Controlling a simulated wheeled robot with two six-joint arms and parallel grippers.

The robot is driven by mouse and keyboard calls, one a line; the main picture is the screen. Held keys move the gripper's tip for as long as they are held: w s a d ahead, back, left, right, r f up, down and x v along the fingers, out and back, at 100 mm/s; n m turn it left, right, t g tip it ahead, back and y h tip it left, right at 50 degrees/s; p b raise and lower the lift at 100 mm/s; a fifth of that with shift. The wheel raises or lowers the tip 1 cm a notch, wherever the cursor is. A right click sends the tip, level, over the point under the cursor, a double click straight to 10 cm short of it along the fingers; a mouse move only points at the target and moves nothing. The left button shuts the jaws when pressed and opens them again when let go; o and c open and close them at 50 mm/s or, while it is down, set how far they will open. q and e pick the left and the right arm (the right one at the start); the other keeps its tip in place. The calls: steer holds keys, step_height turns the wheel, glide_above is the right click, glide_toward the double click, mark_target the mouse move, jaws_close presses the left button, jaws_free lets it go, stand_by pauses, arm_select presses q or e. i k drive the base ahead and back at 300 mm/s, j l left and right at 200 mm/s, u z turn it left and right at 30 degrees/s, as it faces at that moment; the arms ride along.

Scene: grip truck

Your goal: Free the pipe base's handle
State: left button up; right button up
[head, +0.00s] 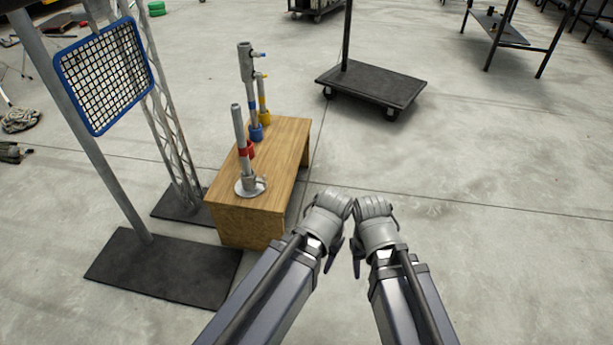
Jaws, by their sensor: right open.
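The pipe base (250,187) is a round, pale metal plate near the front edge of a wooden box. A grey pipe (240,130) stands up from it, leaning slightly left. A small fitting (257,183), perhaps its handle, shows at the right of the base, too small to make out well. My left gripper (334,205) and right gripper (372,208) are side by side over the floor, right of the box and apart from the pipe base. The right one is open and appears empty. The left one's fingers are seen from behind, so its opening is hidden.
A blue-framed grid (105,75) on a stand with dark floor plates (165,268) is at left. A black cart (370,88) is behind.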

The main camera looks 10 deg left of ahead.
mark_target(262, 180)
steer(key=i+z, duration=0.25)
steer(key=z, duration=0.15)
steer(key=i, duration=3.65)
steer(key=i+l+u, duration=0.2)
steer(key=i, duration=0.3)
steer(key=j+u, duration=0.1)
steer(key=u, duration=4.3)
